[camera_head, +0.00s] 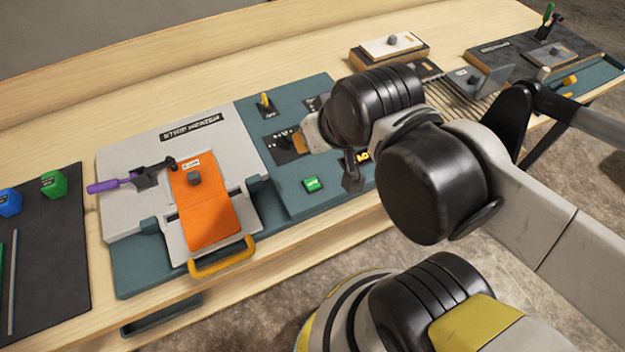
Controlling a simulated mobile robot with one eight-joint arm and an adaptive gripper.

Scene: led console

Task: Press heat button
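The teal console (285,105) stands on the wooden bench, partly behind my arm. A green button (312,184) with small pale lettering sits on its front part; I cannot read whether it says heat. A yellow label (362,156) shows partly beside my arm, its text cut off. A dark upright piece (352,178) stands to the right of the green button; I cannot tell whether it belongs to the console or my gripper. My arm's far end reaches over the console, above the green button in the picture. My gripper's fingers cannot be made out clearly.
Left on the console is a grey box (125,160) with an orange flap (205,217) and yellow handle (222,256). A black mat (50,270) holds blue and green blocks. Further devices stand at the back right.

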